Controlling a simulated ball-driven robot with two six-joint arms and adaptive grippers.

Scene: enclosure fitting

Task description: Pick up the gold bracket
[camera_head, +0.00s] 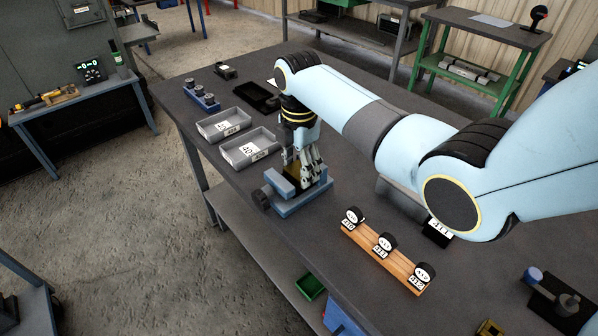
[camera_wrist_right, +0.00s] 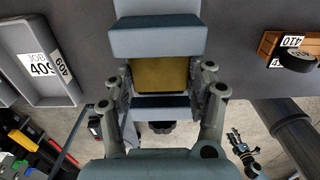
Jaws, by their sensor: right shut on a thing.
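The gold bracket (camera_wrist_right: 160,75) sits between the jaws of a blue-grey vise (camera_wrist_right: 156,38) in the right wrist view. A little of its gold also shows in the head view (camera_head: 289,181), mostly hidden by my gripper. The vise (camera_head: 300,202) stands at the table's left edge. My right gripper (camera_head: 308,177) points down over the vise. In the right wrist view its fingers (camera_wrist_right: 165,88) are on either side of the bracket and shut on it. The bracket is still down between the vise jaws.
Grey trays (camera_head: 248,150) and a blue holder (camera_head: 201,97) lie behind the vise. A wooden rack (camera_head: 385,260) with numbered round parts stands in front, to the right. A dark labelled block (camera_head: 437,232) is under my right arm. Bare table lies between vise and rack.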

